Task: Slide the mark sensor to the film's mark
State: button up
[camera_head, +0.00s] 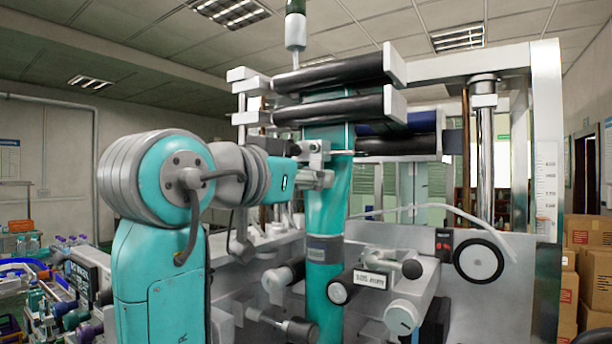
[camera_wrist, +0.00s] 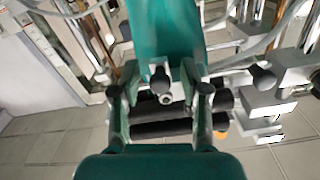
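The teal film (camera_head: 328,205) runs vertically down the machine's middle; it also fills the upper middle of the wrist view (camera_wrist: 165,28). A small grey clamp block (camera_head: 316,150) on a horizontal rod, apparently the mark sensor, sits at the film's left edge. My gripper (camera_head: 296,172) is beside it at the film, partly hidden by its own links. In the wrist view my gripper's two fingers (camera_wrist: 160,68) stand apart, with a dark knob (camera_wrist: 160,78) between them and visible gaps at its sides. I cannot tell whether the fingers touch the sensor. I cannot clearly make out the film's mark.
Black rollers (camera_head: 335,106) lie across the top of the machine. Rods, knobs and a black-rimmed wheel (camera_head: 478,260) stick out at the lower right. Cardboard boxes (camera_head: 588,250) stand at far right.

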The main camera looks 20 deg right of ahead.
grip_shut()
jog(key=shift+s+d, duration=0.35)
jog(key=shift+s, duration=0.2)
jog(key=shift+o, duration=0.9)
grip_release()
jog(key=v, duration=1.2)
